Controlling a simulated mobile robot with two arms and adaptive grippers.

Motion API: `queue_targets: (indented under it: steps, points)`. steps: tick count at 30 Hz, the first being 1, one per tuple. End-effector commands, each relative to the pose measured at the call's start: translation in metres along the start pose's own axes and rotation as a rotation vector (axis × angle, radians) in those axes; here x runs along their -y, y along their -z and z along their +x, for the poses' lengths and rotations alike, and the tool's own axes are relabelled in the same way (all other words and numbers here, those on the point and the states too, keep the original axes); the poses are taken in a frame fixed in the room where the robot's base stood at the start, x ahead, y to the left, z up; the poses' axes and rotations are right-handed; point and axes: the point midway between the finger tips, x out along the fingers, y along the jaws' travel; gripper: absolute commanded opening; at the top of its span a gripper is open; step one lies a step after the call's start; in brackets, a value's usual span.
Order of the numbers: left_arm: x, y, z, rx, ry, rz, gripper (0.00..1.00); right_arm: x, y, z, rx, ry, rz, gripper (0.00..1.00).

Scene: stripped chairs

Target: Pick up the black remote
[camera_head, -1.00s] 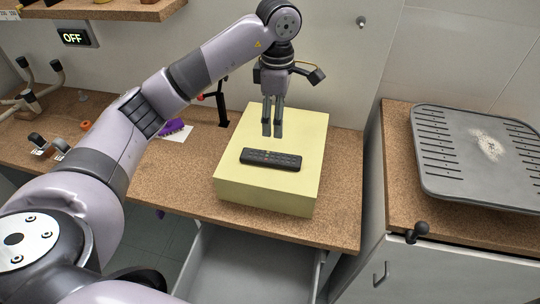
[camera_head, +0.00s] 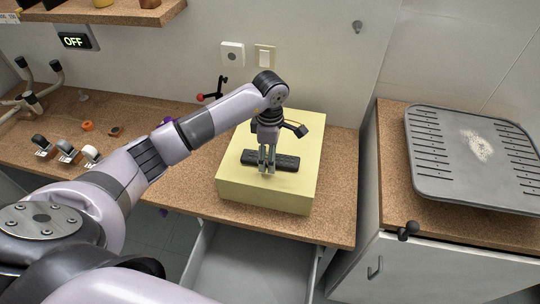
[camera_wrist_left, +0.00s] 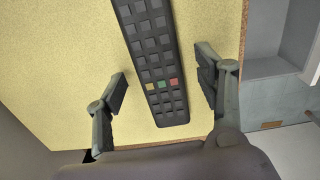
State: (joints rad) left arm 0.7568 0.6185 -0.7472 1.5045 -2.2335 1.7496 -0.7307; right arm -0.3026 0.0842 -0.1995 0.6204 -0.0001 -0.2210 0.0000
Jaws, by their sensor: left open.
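The black remote (camera_head: 285,161) lies flat on top of a pale yellow box (camera_head: 268,195) on the corkboard-like counter. In the left wrist view the remote (camera_wrist_left: 150,50) shows its rows of dark buttons and a few coloured ones, running up between the fingers. My left gripper (camera_head: 267,172) is over the remote, pointing down, with its fingers in front of the remote's middle-left part in the head view. In the left wrist view the left gripper (camera_wrist_left: 163,88) is open, one finger on each side of the remote, with gaps on both sides. My right gripper is not in view.
An open drawer (camera_head: 250,262) is below the counter's front edge. A grey ribbed tray (camera_head: 440,150) lies on the right counter. Several small switch-like items (camera_head: 68,152) and an orange ring (camera_head: 87,126) are at the left. A shelf (camera_head: 110,14) hangs at upper left.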

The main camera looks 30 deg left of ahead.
Motion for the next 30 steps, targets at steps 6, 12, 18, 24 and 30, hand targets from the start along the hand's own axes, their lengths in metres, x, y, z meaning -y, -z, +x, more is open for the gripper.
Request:
queue_targets:
  steps: [6, 12, 18, 24, 30]
  points:
    - [0.0000, -0.0001, 0.0039, 0.000, 0.000, 0.000, 0.63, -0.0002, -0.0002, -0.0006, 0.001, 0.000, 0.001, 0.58]
    - [0.0000, 0.0000, 0.0036, 0.000, 0.000, 0.000, 0.54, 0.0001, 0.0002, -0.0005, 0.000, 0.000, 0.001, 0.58]
    - [-0.0001, 0.0000, 0.0034, 0.000, 0.000, 0.000, 0.41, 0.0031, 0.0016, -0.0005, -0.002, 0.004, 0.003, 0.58]
    - [-0.0001, 0.0001, 0.0033, 0.000, -0.001, -0.001, 0.27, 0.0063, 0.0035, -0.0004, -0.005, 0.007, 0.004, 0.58]
    - [-0.0002, 0.0001, 0.0033, 0.000, -0.001, -0.001, 0.14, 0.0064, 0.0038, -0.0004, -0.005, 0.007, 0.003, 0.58]
